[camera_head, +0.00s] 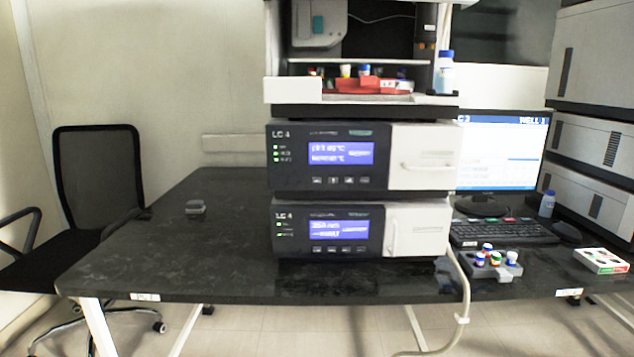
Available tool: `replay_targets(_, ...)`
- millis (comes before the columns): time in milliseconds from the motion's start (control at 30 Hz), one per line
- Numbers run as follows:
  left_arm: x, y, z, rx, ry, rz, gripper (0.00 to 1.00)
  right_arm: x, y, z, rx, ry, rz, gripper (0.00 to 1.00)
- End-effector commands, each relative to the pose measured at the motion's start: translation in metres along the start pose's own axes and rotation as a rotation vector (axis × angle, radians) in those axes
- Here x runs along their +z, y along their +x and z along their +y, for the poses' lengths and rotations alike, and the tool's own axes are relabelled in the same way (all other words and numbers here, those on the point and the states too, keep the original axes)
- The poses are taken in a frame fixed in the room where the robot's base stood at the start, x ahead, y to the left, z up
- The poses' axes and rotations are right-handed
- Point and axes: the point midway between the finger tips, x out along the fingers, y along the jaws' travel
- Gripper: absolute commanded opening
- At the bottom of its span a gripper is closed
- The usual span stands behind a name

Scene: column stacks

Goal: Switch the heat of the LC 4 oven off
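The LC 4 oven (328,157) is most likely the upper of two dark LC 4 units stacked on the black bench, since its blue screen (341,153) shows two lines that look like temperatures in °C. A row of small buttons (341,180) lies under the screen, and small green lights (276,154) show at its left. A white door with a handle (425,158) fills its right side. The lower LC 4 unit (328,228) has its own blue screen and buttons. Neither of my grippers is in view.
The black bench (180,250) is mostly clear left of the stack, apart from a small grey object (195,207). A monitor (501,152), keyboard (503,232), vial rack (489,265) and small box (601,261) are on the right. A white hose (464,290) hangs over the front edge. An office chair (98,190) stands left.

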Motion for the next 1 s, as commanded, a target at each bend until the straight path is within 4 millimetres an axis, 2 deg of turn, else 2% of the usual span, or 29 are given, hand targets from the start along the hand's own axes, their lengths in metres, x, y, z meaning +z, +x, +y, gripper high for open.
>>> replay_targets(33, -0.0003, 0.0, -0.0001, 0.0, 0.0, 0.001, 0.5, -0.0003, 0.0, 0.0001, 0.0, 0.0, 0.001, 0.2)
replay_targets(200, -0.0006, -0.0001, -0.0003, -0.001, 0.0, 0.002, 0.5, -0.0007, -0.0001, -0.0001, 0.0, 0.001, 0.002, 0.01)
replay_targets(1000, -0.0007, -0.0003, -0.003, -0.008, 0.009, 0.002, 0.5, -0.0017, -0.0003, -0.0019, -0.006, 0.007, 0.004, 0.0)
